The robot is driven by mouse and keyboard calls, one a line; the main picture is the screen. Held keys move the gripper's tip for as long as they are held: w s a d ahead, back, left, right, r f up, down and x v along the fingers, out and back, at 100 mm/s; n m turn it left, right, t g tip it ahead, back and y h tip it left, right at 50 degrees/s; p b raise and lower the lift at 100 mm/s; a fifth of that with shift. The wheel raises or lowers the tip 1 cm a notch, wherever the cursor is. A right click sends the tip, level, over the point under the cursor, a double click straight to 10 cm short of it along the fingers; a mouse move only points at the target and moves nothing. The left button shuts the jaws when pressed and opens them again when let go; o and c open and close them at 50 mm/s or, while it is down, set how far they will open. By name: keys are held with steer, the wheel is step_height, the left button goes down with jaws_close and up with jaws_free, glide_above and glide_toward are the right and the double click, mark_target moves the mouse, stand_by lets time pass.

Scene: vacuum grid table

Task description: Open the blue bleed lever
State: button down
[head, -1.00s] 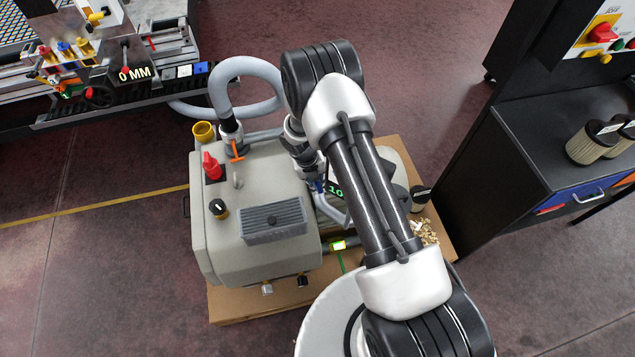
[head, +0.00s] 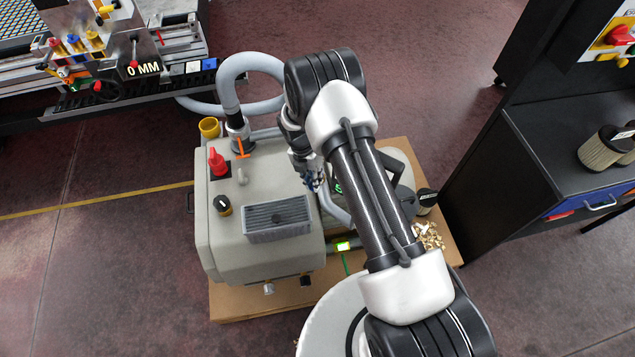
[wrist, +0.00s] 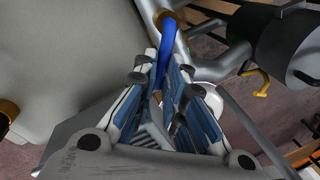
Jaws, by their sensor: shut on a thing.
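The blue bleed lever (wrist: 167,46) shows in the wrist view, rising from a brass-coloured fitting on a grey pipe. My gripper (wrist: 164,72) is shut on it, with the blue-padded fingers on either side of the lever. The lower part of the lever is hidden between the fingers. In the head view my gripper (head: 312,181) points down at the right side of the beige pump unit (head: 270,182), and I cannot make out the lever apart from the fingers there.
A grey hose (head: 231,100), an orange handle (head: 241,147) and a red knob (head: 216,160) stand on the pump's left side. A dark filter canister (wrist: 275,45) with a yellow hook is close by on the right in the wrist view. A black cabinet (head: 545,160) stands to the right.

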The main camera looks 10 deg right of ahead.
steer(key=shift+w+a+m+g+y+b, duration=0.1)
steer(key=shift+w+a+m+y+b, duration=0.25)
steer(key=shift+m, duration=0.8)
steer(key=shift+w+a+m+g+y+b, duration=0.1)
steer(key=shift+w+m+b, duration=0.4)
steer(key=shift+m, duration=0.6)
steer(key=shift+w+a+m+g+y+b, duration=0.15)
steer(key=shift+w+a+m+b, duration=0.25)
steer(key=shift+m, duration=0.75)
steer(key=shift+d, duration=0.1)
steer(key=c, duration=1.7)
jaws_free()
steer(key=shift+o, duration=0.2)
step_height(320, 180, up, 12)
steer(key=w, duration=0.2)
steer(key=shift+a, duration=0.35)
steer(key=shift+w+f, duration=0.1)
steer(key=shift+w, duration=0.05)
